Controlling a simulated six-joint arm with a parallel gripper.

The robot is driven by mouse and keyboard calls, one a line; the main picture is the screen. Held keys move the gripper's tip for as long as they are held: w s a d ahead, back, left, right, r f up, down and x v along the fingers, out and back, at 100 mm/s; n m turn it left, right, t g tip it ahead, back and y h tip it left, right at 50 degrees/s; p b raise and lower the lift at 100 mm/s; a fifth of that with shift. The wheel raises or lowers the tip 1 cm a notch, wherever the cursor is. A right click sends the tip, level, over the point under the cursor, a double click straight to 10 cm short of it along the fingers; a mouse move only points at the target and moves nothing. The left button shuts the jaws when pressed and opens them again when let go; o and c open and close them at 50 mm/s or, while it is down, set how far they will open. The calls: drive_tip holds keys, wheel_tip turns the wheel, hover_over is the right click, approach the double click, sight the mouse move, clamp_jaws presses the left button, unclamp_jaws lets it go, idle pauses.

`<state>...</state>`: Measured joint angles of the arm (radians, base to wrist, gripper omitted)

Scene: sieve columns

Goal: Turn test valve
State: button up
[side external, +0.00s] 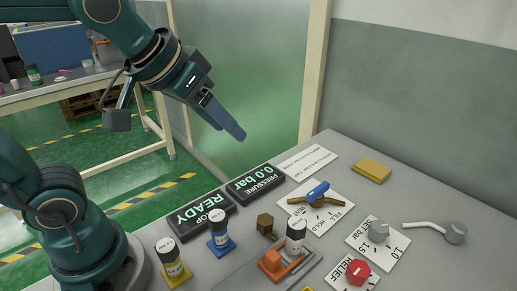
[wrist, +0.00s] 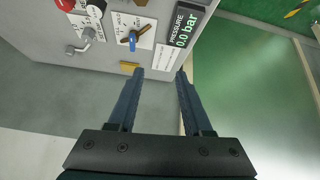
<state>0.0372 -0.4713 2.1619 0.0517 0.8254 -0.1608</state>
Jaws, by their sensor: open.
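A valve with a blue handle (side external: 318,191) and a brass-coloured bar (side external: 324,203) sits on a white label plate (side external: 292,207) marked HOLD, with other words too small to read surely. In the wrist view, the blue handle (wrist: 132,43) shows beyond my fingertips, towards the top. My gripper (side external: 239,133) is high above the bench, left of the valve in the side view and apart from it. The wrist view shows my gripper (wrist: 160,72) open, with nothing between its two blue fingers.
Displays read 0.0 bar (side external: 255,183) and READY (side external: 202,220). A grey knob (side external: 379,233), red RELIEF knob (side external: 357,271) and grey lever (side external: 453,233) are right of the valve. Small bottles (side external: 218,230) and an orange clamp (side external: 272,263) stand in front. A yellow block (side external: 371,170) lies behind.

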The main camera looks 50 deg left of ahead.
drive_tip(key=w+d, duration=0.2)
drive_tip(key=w, duration=0.6)
drive_tip(key=m+g, duration=0.1)
drive_tip(key=g, duration=0.2)
hover_over(319, 188)
drive_tip(key=s, duration=0.3)
drive_tip(key=f, duration=1.3)
drive_tip(key=shift+w, duration=0.25)
drive_tip(key=shift+x, duration=2.5)
clamp_jaws()
